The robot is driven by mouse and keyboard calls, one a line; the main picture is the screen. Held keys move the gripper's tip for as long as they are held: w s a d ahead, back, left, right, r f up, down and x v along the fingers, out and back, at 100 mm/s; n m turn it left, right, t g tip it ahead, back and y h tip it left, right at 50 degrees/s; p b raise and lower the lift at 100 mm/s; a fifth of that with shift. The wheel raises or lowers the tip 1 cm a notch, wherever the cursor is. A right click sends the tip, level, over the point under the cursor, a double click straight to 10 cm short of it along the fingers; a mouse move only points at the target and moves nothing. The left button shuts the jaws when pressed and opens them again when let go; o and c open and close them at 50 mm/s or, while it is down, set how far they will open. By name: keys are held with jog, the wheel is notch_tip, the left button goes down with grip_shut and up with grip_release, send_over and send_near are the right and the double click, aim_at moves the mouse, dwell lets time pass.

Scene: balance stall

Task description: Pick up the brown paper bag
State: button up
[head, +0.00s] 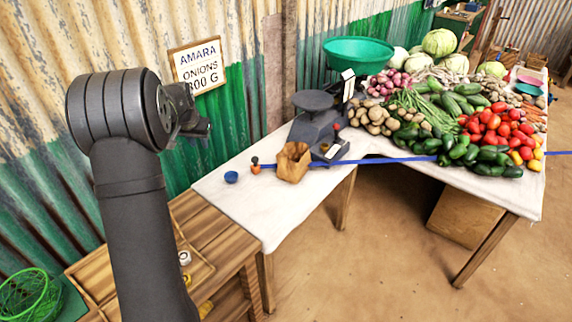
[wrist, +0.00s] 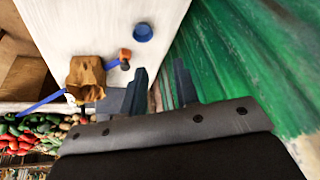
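The brown paper bag (head: 293,162) stands upright with its top open on the white-covered table, in front of the scale. In the wrist view the bag (wrist: 88,76) is at the left, beyond the fingers. My gripper (head: 203,128) is raised near the wall, up and to the left of the bag and apart from it. In the wrist view its two fingers (wrist: 160,88) are spread with nothing between them.
A dark scale (head: 318,122) stands right behind the bag. A small orange item (head: 255,168) and a blue cap (head: 231,177) lie left of it. A blue strip (head: 390,160) runs past the bag. Vegetables (head: 460,110) fill the right side. The front cloth (head: 262,212) is clear.

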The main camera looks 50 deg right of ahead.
jog(key=s+d+f+m+g+h, duration=0.1)
jog(key=s+d+m, duration=0.1)
jog(key=s+d, duration=0.95)
jog(key=s+d+f+m+g, duration=0.15)
jog(key=s+d, duration=0.55)
jog(key=d, duration=0.9)
jog(key=shift+m+t, duration=0.25)
jog(key=shift+m, duration=0.2)
jog(key=shift+d+x, duration=0.15)
jog(key=shift+x, duration=4.15)
jog(key=shift+d+x, duration=0.1)
jog(key=shift+x, duration=4.25)
jog(key=shift+s, duration=0.15)
jog(key=shift+f, duration=0.2)
jog(key=shift+c, duration=0.5)
grip_shut()
